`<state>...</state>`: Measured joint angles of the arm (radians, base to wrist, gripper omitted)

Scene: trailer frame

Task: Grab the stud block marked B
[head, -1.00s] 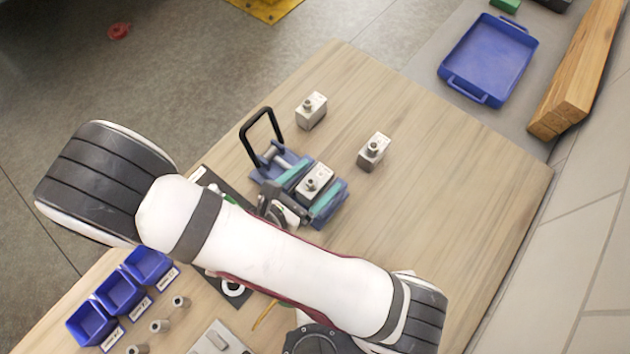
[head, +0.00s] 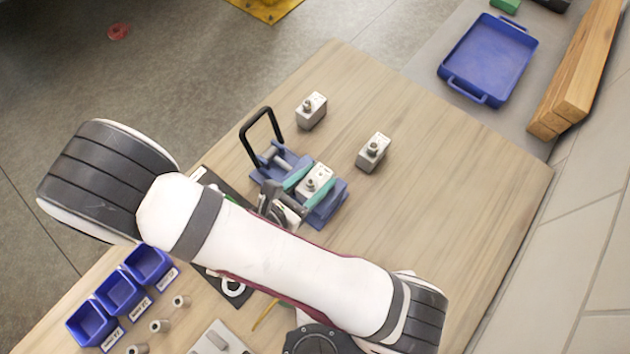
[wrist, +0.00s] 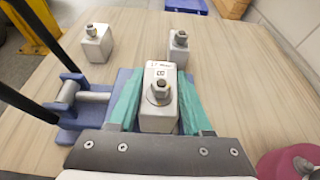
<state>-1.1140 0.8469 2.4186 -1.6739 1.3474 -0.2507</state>
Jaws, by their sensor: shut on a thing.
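The stud block marked B (wrist: 158,110) is a pale grey block with a metal stud and nut on top and a printed letter. In the head view the same block (head: 316,183) sits at the blue clamp fixture (head: 328,210). My gripper (wrist: 157,103) has its teal fingers closed against both sides of the block. In the head view my gripper (head: 314,186) is partly hidden by its own wrist. I cannot tell whether the block is still resting in the fixture.
Two similar stud blocks stand apart on the table, one farther back (head: 311,112) and one to the right (head: 373,152). The fixture's black handle (head: 262,135) stands upright at its left. Blue bins (head: 118,292) line the lower left. The table's right side is clear.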

